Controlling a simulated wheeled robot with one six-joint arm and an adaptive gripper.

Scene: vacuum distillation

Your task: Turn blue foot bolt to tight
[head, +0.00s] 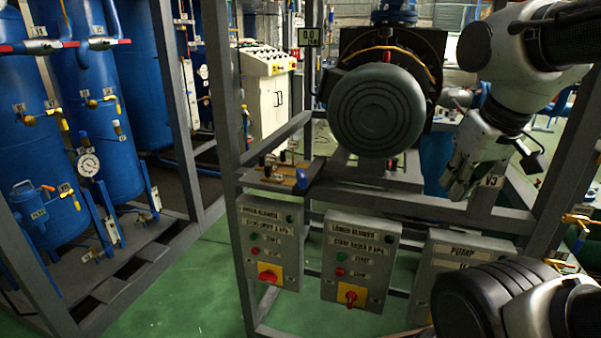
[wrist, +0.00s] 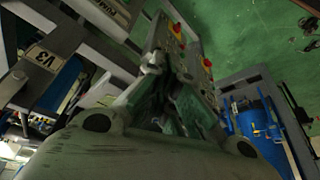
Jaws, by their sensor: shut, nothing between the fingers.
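A small blue part (head: 303,179), which looks like the blue foot bolt, sits at the right end of a brown plate (head: 265,181) on the frame's ledge, left of and below the blower. Its threads and seating are too small to make out. My gripper (head: 456,192) hangs at the right, below the blower's right side and in front of the frame rail near the V3 label. It is well to the right of the blue part, shut and empty. In the wrist view my gripper (wrist: 170,75) points toward the control boxes; I cannot pick out the bolt there.
The grey blower (head: 377,112) stands on the frame between the bolt and my gripper. Control boxes (head: 361,262) with red switches hang below the rail. A grey post (head: 228,110) rises left of the plate. Blue tanks (head: 95,110) stand at the left. Green floor is open between.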

